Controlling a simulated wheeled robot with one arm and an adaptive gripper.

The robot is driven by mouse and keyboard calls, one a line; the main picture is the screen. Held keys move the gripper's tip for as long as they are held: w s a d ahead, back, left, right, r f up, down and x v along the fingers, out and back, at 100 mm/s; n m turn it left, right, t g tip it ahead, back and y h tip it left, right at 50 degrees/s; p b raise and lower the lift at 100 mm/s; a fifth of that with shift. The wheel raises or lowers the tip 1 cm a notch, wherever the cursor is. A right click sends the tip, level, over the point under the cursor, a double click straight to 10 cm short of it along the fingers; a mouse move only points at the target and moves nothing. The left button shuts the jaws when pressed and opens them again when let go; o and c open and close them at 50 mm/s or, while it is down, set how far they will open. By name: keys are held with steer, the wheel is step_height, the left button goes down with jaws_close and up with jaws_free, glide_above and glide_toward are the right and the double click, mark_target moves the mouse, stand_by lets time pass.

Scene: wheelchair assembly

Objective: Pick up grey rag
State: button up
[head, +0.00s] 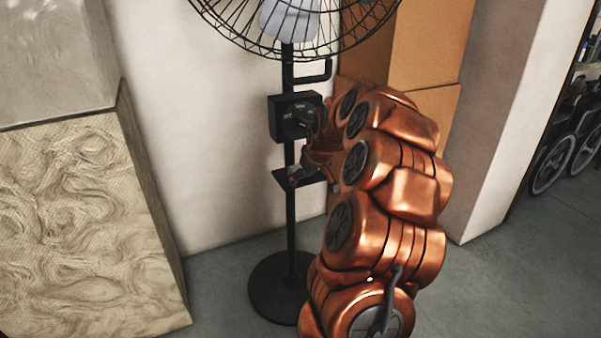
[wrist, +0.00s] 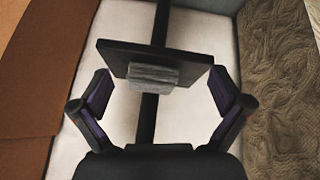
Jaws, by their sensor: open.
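The grey rag (wrist: 153,76) looks like a small folded grey bundle at the near edge of a small black shelf (wrist: 185,62) on the fan's pole. In the wrist view my gripper (wrist: 160,88) is open, one finger on each side of the rag, with clear gaps to both. Nothing is between the fingers in contact. I cannot make out the rag clearly there.
A patterned block (head: 85,220) stands at left. Cardboard boxes (head: 430,45) are behind my arm. Grey floor is open at lower right.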

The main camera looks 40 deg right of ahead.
steer(key=shift+w+d+r, duration=0.1)
steer(key=shift+w+d, duration=0.25)
steer(key=shift+w, duration=0.15)
steer(key=shift+w+d, duration=0.35)
steer(key=shift+w, duration=0.55)
steer(key=shift+w+d, duration=0.3)
steer(key=shift+w, duration=0.25)
steer(key=shift+w+d, duration=0.25)
steer(key=shift+w, duration=0.3)
steer(key=shift+w+d+f+b, duration=0.15)
steer(key=shift+w+f+b, duration=0.3)
steer(key=shift+f, duration=0.15)
steer(key=shift+c, duration=0.2)
steer(key=shift+s, duration=0.1)
steer(key=c, duration=1)
steer(key=shift+o, duration=0.2)
steer(key=shift+r, duration=0.15)
